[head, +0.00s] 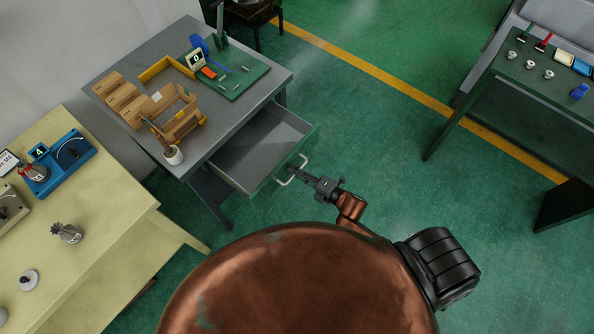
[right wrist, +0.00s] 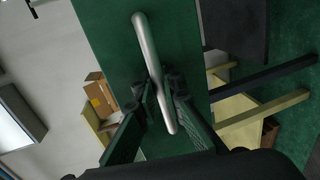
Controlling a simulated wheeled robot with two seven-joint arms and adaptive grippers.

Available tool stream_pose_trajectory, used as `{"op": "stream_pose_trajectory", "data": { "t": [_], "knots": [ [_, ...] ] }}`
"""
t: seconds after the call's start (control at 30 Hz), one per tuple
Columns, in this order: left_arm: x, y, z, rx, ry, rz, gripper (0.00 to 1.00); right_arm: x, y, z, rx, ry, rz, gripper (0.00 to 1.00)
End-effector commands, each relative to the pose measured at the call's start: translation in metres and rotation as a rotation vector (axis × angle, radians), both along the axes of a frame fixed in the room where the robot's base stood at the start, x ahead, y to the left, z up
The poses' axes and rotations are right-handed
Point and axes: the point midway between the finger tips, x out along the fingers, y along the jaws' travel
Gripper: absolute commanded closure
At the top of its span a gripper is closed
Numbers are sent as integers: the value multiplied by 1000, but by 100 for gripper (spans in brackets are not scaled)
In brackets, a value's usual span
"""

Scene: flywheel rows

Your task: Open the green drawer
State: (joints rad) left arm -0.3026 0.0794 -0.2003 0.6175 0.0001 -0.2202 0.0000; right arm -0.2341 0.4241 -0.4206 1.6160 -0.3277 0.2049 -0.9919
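The green drawer (head: 284,166) is under the grey desk (head: 247,92) in the head view. It stands pulled out, with its empty grey inside showing. A pale bar handle (head: 284,183) is on its green front. My right gripper (head: 298,173) is at that handle. In the right wrist view, the handle (right wrist: 146,45) runs between the two dark fingers (right wrist: 162,95), which look closed around it. The green front (right wrist: 110,25) fills the middle behind it. My left gripper is not in view.
On the desk are a wooden rack (head: 178,118), cardboard boxes (head: 119,99) and a green board (head: 236,80). A yellow table (head: 110,215) stands at left, a dark green table (head: 530,75) at right. The green floor right of the drawer is clear.

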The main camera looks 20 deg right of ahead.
Motion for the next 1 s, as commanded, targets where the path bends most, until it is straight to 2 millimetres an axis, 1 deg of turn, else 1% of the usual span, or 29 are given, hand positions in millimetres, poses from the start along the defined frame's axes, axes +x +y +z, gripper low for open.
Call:
{"op": "stream_pose_trajectory", "data": {
  "t": [0.03, 0.13, 0.37, 0.47, 0.57, 0.9, 1.0],
  "knots": [
    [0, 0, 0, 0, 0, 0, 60, 0, -1, -1, -1, 1, -1, 89],
    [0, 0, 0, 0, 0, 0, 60, 0, -1, 0, -1, 1, -2, 83],
    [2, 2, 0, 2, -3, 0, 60, 0, -1, 0, -1, 1, -2, 83],
    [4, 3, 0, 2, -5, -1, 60, -4, -3, 0, -1, 1, -2, 83],
    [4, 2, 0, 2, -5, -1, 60, -14, -9, 2, -2, 3, -3, 83],
    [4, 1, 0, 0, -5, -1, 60, -74, -39, 16, -2, 3, -3, 83],
    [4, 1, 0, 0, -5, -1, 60, -88, -47, 19, -2, 2, -2, 83]
  ]
}}
